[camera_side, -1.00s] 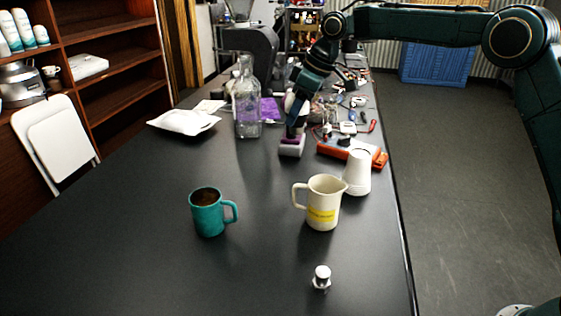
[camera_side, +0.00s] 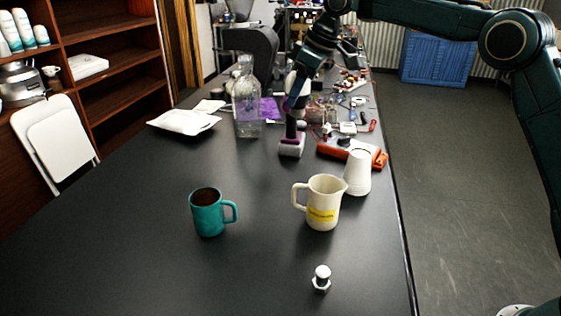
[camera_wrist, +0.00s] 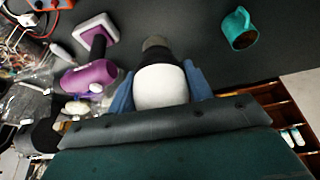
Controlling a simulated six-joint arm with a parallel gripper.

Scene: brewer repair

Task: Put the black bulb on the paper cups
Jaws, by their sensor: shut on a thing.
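My gripper (camera_wrist: 160,80) is shut on a bulb (camera_wrist: 161,88), with its blue fingers on either side. The bulb has a broad white body, a black collar and a dull grey end pointing up in the wrist view. In the side view my gripper (camera_side: 298,88) is above the table behind a purple and black drill, and the white of the bulb shows small and partly hidden. The paper cups (camera_side: 357,173) are a white upside-down stack at the right table edge, nearer the side camera than my gripper.
The drill (camera_side: 292,146) stands on its base, beside the bulb in the wrist view (camera_wrist: 88,78). A teal mug (camera_side: 207,212) and a glass bottle (camera_side: 247,100) stand farther left.

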